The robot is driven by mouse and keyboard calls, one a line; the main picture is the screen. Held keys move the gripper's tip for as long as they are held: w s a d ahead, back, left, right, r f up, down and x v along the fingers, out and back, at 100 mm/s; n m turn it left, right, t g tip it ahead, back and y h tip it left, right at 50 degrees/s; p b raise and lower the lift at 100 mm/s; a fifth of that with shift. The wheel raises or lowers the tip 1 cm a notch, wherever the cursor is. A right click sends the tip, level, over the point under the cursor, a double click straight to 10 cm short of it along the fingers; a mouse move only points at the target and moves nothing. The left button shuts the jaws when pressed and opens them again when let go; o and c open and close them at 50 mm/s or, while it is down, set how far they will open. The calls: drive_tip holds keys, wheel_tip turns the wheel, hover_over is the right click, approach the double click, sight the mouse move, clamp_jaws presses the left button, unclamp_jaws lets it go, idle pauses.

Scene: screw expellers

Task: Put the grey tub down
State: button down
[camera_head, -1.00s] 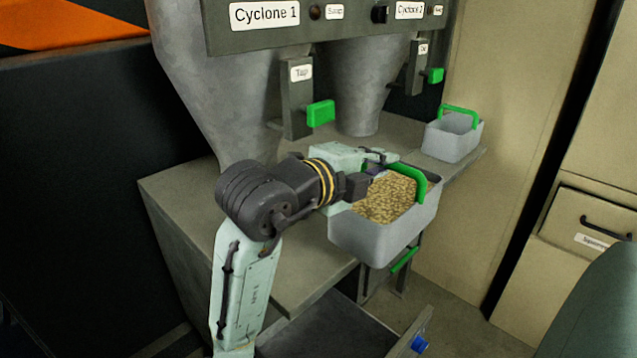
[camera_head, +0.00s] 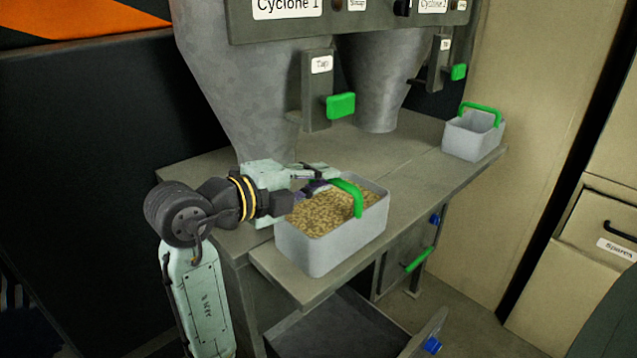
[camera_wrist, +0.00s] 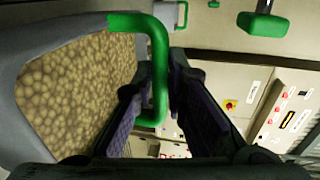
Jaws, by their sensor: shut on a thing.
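The grey tub (camera_head: 345,241) has a green handle and is filled with brownish-yellow pellets. In the head view it is upright at the front edge of the grey bench (camera_head: 420,185); I cannot tell whether its base touches the bench top. My gripper (camera_head: 336,180) is shut on the tub's green handle (camera_head: 358,200). In the wrist view the handle (camera_wrist: 158,70) runs between my two fingers, with the tub (camera_wrist: 20,125) at the left. The fingertips are partly hidden in the head view.
A second grey tub (camera_head: 472,140) with a green handle stands at the bench's far right end. Cyclone hoppers (camera_head: 375,95) rise behind, with a green tap handle (camera_head: 341,106) above the bench. An open drawer (camera_head: 340,330) lies below. Bench top right of the held tub is clear.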

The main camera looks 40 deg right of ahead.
drive_tip(key=shift+r, duration=0.1)
drive_tip(key=c, duration=1.6)
unclamp_jaws()
